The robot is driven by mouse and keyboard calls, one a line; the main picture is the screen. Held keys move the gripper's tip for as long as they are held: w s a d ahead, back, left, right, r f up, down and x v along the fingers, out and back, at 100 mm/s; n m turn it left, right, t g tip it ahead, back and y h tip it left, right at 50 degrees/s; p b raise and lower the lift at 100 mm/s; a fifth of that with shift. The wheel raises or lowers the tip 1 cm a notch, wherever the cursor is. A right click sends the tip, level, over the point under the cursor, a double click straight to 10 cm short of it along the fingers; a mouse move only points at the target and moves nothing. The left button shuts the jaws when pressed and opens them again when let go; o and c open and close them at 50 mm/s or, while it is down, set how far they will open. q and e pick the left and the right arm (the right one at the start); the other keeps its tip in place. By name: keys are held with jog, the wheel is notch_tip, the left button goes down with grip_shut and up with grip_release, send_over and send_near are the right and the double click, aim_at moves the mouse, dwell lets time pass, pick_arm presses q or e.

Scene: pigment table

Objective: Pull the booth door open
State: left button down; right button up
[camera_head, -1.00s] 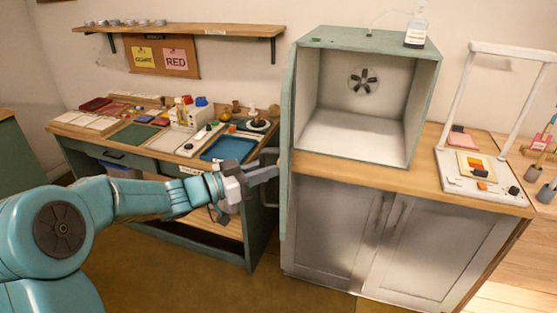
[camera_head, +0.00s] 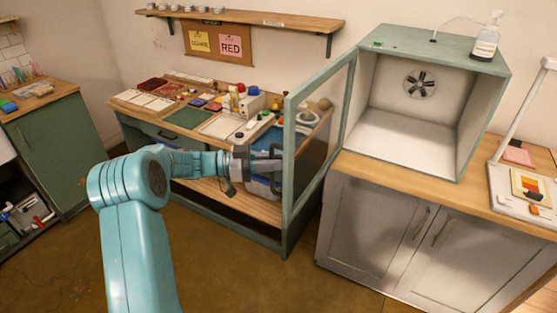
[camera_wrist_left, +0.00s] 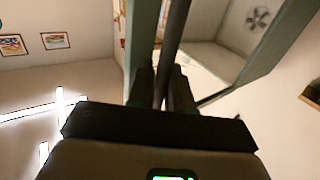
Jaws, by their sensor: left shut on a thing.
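The booth (camera_head: 418,95) is a green box with a pale interior and a round fan on its back wall. Its glazed, green-framed door (camera_head: 294,135) is hinged on the booth's left side and stands wide open, swung out to the left. My left gripper (camera_head: 270,166) is at the door's free edge, shut on the door handle. In the left wrist view the fingers (camera_wrist_left: 164,90) close on the dark handle bar (camera_wrist_left: 174,40), beside the green door frame (camera_wrist_left: 143,40). My right gripper is not in view.
A workbench (camera_head: 170,148) with pigments and trays stands left of the door, partly seen through its glass. Grey cabinets (camera_head: 370,222) carry the booth. A bottle (camera_head: 486,40) stands on top. A green cabinet (camera_head: 55,150) is at far left. Brown floor (camera_head: 225,265) in front is clear.

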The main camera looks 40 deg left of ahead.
pick_arm(q)
jog(key=shift+r, duration=0.1)
jog(key=c, duration=1.2)
grip_release()
jog(key=shift+s, duration=0.1)
jog(key=b+v, duration=0.3)
jog(key=v, duration=1.3)
jog(key=shift+s, duration=0.15)
